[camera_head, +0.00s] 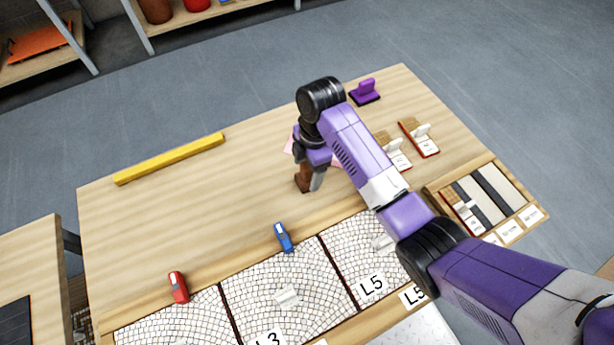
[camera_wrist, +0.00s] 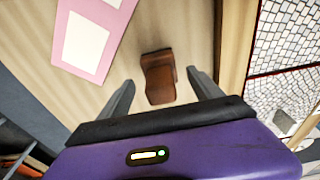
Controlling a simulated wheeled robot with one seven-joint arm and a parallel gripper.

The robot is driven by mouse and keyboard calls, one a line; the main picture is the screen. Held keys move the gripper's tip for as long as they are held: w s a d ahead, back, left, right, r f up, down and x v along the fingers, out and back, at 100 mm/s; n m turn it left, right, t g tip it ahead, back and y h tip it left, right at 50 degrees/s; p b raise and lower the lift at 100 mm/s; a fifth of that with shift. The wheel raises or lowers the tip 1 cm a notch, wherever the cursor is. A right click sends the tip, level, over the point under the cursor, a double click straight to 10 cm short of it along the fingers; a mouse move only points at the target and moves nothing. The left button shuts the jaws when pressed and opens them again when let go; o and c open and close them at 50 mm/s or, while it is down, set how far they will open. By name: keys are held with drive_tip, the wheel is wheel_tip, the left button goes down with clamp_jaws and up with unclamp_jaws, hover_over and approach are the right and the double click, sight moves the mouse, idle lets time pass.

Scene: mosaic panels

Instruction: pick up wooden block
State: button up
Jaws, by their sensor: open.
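The wooden block (camera_wrist: 158,78) is reddish brown, with a darker end. In the wrist view it shows between the two fingers of my open gripper (camera_wrist: 161,80), with bare tabletop showing on both sides of it. In the head view the brown block (camera_head: 302,178) shows at the lower end of my gripper (camera_head: 309,174), near the middle of the table. One finger shows just right of the block there. I cannot tell how high the fingertips are above the tabletop.
The wooden table (camera_head: 150,220) carries a yellow bar (camera_head: 170,158), a red car (camera_head: 178,287), a blue car (camera_head: 283,237), and a purple tool (camera_head: 365,91). Mosaic panels (camera_head: 255,290) line the front edge. A compartment tray (camera_head: 520,190) stands right. A pink-bordered card (camera_wrist: 88,38) lies near the block.

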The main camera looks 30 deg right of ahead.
sight(306, 177)
wheel_tip(306, 177, down, 3)
drive_tip(key=shift+s+a+f, duration=0.1)
drive_tip(key=shift+a, duration=0.05)
drive_tip(key=c, duration=1.5)
drive_tip(key=shift+o, duration=0.2)
drive_tip(key=shift+r, duration=0.25)
wheel_tip(306, 177, up, 20)
drive_tip(key=p, duration=0.9)
